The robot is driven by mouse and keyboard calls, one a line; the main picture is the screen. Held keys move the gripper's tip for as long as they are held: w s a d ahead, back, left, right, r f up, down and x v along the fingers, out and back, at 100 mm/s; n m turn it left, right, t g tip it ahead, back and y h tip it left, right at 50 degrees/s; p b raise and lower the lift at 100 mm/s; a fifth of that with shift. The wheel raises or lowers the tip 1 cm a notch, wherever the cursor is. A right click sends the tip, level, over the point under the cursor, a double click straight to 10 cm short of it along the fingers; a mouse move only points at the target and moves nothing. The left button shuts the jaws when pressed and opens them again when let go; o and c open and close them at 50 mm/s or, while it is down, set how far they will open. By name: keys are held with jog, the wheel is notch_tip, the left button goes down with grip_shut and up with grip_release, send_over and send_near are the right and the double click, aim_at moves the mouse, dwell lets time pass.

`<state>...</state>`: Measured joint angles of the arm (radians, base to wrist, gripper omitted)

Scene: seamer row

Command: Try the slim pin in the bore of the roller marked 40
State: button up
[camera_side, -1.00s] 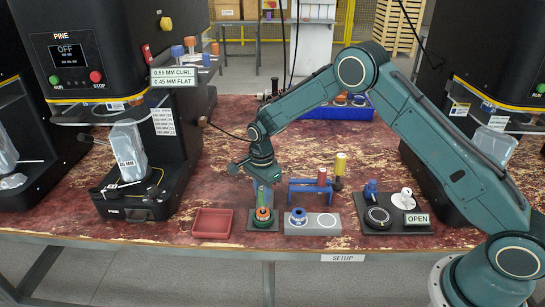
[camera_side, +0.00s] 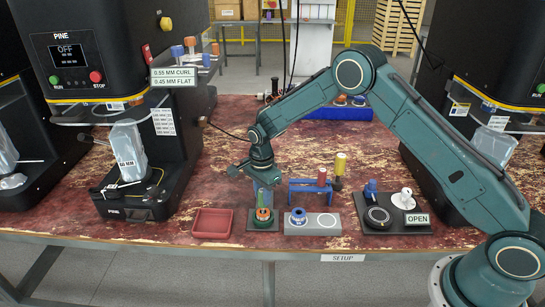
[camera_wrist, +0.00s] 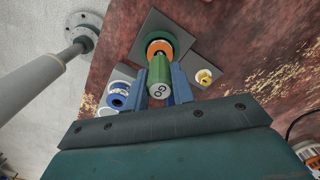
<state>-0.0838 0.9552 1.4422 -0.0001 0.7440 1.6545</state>
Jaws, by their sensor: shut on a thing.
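My gripper (camera_wrist: 160,88) is shut on a green pin (camera_wrist: 160,82) marked GO, its blue fingers on either side. In the side view my gripper (camera_side: 263,194) is low over a dark square plate (camera_side: 252,226). An orange-and-green ringed roller (camera_wrist: 158,47) stands on that plate, right by the far end of the pin. I cannot tell how far the pin's end is in the bore. A blue roller (camera_side: 298,216) lies on a grey plate (camera_side: 312,230) to the right. No mark 40 is readable on either roller.
A red tray (camera_side: 212,223) is left of the plate. Behind the rollers is a blue rack (camera_side: 303,186) with a red pin (camera_side: 321,177) and a yellow pin (camera_side: 340,163) near it. A black fixture (camera_side: 392,219) with an OPEN sign (camera_side: 417,219) is at right.

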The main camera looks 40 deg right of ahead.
jog(key=shift+f, duration=0.7)
dwell(1.5)
jog(key=shift+r, duration=0.4)
dwell(0.3)
jog(key=shift+r, duration=0.35)
jog(key=shift+r, duration=0.35)
jog(key=shift+r, duration=0.7)
jog(key=shift+r, duration=0.35)
jog(key=shift+r, duration=0.3)
jog(key=shift+r, duration=0.1)
